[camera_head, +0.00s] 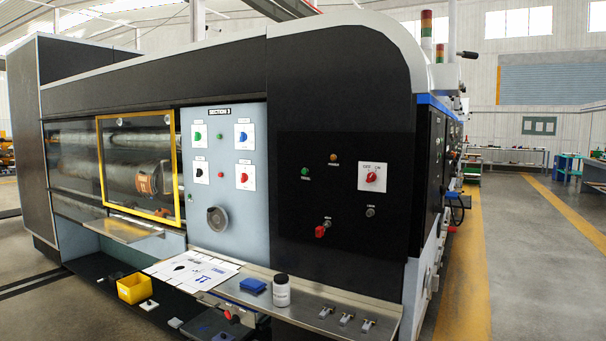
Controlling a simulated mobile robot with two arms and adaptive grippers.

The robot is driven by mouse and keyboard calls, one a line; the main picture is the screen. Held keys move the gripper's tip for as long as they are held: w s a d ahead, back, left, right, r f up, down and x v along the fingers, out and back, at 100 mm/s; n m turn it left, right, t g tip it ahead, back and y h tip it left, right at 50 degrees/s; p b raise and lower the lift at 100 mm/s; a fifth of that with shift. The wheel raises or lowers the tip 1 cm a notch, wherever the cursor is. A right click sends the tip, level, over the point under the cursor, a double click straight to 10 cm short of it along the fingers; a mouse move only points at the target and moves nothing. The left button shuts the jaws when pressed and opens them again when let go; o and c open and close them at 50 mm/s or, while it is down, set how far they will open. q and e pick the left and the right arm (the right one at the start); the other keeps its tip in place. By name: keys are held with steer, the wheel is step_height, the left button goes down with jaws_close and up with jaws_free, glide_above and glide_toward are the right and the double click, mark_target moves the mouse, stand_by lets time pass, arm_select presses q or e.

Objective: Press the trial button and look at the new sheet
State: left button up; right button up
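The printing machine's black panel (345,130) faces me. It carries a green button (305,172), an orange button (333,157), a red rotary switch (372,177) on a white plate, a red knob (320,232) and a grey button (370,212). The small labels are too small to read, so I cannot tell which is the trial button. A white printed sheet (215,270) with black and blue marks lies flat on the metal shelf (300,304) below the panels; part of it may be a second sheet. Neither of my grippers is in view.
A blue-grey panel (225,140) holds green, blue, black and red knobs and a round dial (217,218). A yellow-framed window (140,165) covers rollers. On the shelf are a blue block (253,285), a white jar (282,290) and small clamps. A yellow bin (134,288) stands lower left.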

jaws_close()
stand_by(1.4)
